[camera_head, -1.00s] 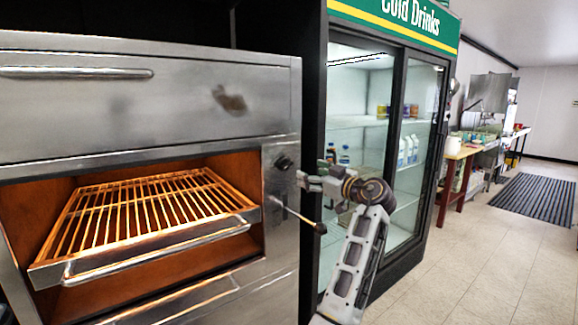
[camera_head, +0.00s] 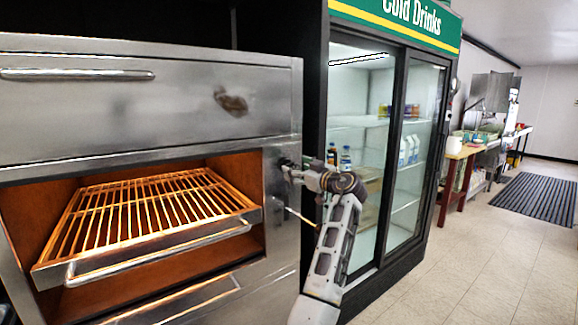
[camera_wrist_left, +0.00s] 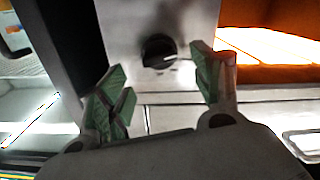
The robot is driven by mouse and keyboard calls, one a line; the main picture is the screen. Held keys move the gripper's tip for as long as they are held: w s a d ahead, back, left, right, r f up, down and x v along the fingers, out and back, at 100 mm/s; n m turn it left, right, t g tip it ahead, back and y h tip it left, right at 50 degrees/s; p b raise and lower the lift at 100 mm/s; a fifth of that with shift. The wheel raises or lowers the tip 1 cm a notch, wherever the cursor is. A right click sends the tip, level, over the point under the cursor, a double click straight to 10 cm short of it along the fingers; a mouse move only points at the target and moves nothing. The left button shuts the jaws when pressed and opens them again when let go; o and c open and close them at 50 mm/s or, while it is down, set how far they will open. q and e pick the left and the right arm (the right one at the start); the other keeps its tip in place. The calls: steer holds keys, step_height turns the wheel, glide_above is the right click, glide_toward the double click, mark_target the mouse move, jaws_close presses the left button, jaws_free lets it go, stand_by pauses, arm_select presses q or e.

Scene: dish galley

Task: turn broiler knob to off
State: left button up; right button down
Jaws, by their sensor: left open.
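The broiler (camera_head: 200,105) is a steel unit at the left of the head view, with a glowing orange cavity. Its dark round knob (camera_wrist_left: 158,50) shows in the left wrist view on the steel front panel, just ahead of my fingertips and between their lines. In the head view my left gripper (camera_head: 286,168) is at the panel and mostly hides the knob. In the wrist view the green-padded fingers of the left gripper (camera_wrist_left: 160,80) are spread apart, with nothing between them. I cannot tell whether either finger touches the panel. My right gripper is not in view.
A wire rack (camera_head: 150,215) with a front handle sticks out of the cavity. A thin lever rod (camera_head: 299,216) projects below the knob, near my arm. A drinks fridge (camera_head: 322,250) stands right of the broiler. Open tiled floor (camera_head: 460,265) lies at the right.

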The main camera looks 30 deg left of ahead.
mark_target(289, 165)
arm_select(q)
steer(key=x, duration=0.4)
steer(key=shift+a, duration=0.15)
steer(key=shift+w+a, duration=0.1)
steer(key=shift+a, duration=0.15)
steer(key=shift+w+a, duration=0.15)
steer(key=shift+a, duration=0.15)
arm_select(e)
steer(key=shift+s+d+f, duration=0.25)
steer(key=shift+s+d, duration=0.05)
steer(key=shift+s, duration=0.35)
arm_select(q)
steer(key=c, duration=1)
steer(key=shift+c, duration=0.2)
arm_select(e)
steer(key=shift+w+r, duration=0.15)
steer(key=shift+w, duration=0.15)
